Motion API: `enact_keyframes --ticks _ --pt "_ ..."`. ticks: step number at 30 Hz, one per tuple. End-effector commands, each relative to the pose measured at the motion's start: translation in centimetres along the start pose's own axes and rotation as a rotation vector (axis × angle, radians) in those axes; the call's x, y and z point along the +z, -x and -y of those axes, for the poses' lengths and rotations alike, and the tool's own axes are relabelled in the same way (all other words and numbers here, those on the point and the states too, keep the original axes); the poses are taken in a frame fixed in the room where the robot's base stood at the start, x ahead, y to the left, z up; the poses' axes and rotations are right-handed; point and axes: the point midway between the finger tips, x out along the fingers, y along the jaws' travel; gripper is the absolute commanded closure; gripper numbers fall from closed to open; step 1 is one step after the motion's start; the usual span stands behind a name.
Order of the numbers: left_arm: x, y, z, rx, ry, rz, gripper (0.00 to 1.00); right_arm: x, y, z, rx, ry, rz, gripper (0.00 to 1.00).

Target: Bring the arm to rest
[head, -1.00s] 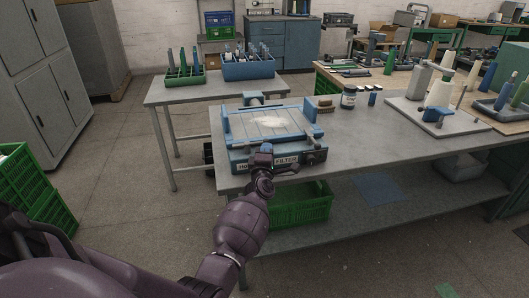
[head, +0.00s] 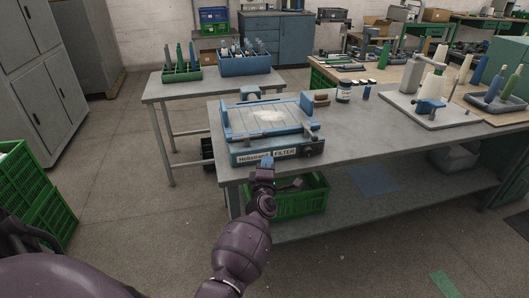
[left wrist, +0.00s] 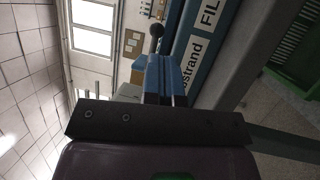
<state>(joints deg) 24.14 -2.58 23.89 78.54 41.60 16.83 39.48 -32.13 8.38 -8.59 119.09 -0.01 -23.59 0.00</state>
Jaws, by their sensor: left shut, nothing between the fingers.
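My left gripper (head: 268,162) is shut and empty. It is just in front of the table's front edge, below the label of a blue filter unit (head: 270,125). In the left wrist view its blue fingers (left wrist: 158,75) are together, with the filter unit's lettered front (left wrist: 195,50) beyond them. My left arm comes in from the lower left, bent at the elbow. My right gripper is not in view.
The grey table (head: 370,135) carries the filter unit, a small jar (head: 343,92) and a winder with cones (head: 428,107). A green crate (head: 300,196) sits on the shelf below. More green crates (head: 35,195) stand at the left. The floor between is open.

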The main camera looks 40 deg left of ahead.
Motion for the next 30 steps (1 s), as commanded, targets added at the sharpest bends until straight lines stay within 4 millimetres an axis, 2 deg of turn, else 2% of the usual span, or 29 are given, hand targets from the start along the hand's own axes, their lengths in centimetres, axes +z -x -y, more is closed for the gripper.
enact_keyframes --ticks 3,9,20,25,30 --pt "0.3 2.1 -0.1 -0.001 0.001 -0.001 1.0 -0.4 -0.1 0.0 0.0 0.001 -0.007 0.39" --pt "0.7 4.3 0.0 -0.001 0.001 0.0 1.0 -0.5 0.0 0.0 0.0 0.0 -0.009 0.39" --pt "0.8 4.9 0.0 -0.001 -0.011 0.0 1.0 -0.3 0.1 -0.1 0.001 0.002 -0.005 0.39" --pt "1.7 4.8 0.3 -0.028 -0.142 0.06 1.0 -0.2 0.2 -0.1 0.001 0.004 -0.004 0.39" --pt "4.6 4.6 -2.4 0.005 -0.404 0.201 1.0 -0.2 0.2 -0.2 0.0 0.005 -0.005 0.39"
